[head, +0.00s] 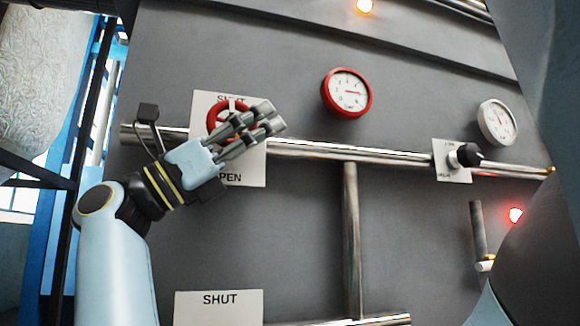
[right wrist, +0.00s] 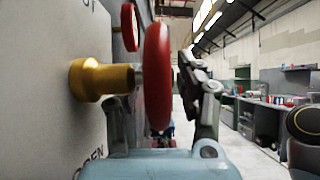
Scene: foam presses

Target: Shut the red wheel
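The red wheel (head: 212,119) is on the wall pipe in front of a white sign (head: 246,176) reading SHUT above and OPEN below. In the right wrist view the red wheel (right wrist: 158,75) stands edge-on, on a brass stem (right wrist: 100,79). My right gripper (head: 270,117) is at the wheel, with its fingers covering part of the rim in the head view. In the wrist view the fingers are apart on either side of the wheel, with a visible gap to the right finger. My left gripper is not in view.
A shiny pipe (head: 335,152) runs across the wall. A red-rimmed gauge (head: 347,92) and a grey gauge (head: 497,122) sit above it. A black-handled valve (head: 466,155) is farther right. Another SHUT sign (head: 219,308) is below. A red light (head: 515,215) glows at the right.

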